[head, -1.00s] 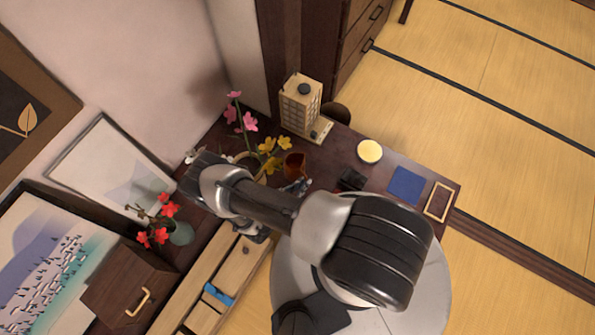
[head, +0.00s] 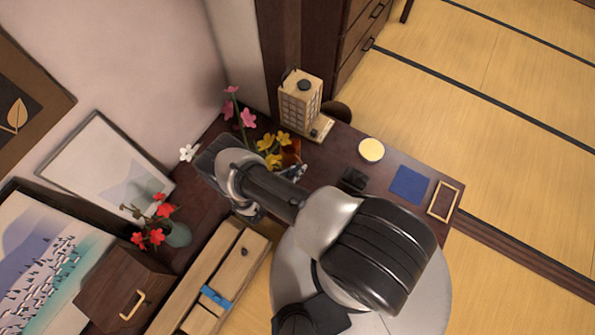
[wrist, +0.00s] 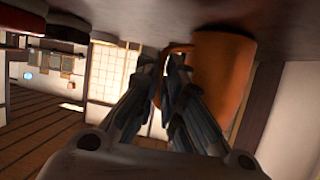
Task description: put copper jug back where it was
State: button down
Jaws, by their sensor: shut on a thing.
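The copper jug (head: 291,150) shows in the head view at the back of the dark table, partly hidden by yellow flowers. In the wrist view the orange-brown jug (wrist: 222,75) fills the upper right, next to the table surface, and its handle shows between my fingertips. My gripper (head: 299,171) is shut on the jug by its handle. In the wrist view my gripper (wrist: 168,62) reaches from below to the handle. I cannot tell whether the jug's base touches the table.
Pink flowers (head: 248,117) and yellow flowers (head: 268,160) crowd the jug. A pale yellow round thing (head: 371,150), a small black thing (head: 354,180), a blue square (head: 409,185) and a frame (head: 444,200) lie to the right.

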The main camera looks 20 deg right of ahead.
dwell(0.3)
jog(key=c, duration=1.7)
grip_release()
jog(key=shift+a+r, duration=0.25)
jog(key=shift+a, duration=0.05)
jog(key=p+v, duration=0.2)
jog(key=v, duration=0.9)
jog(key=shift+s+a, duration=0.15)
jog(key=shift+s, duration=0.1)
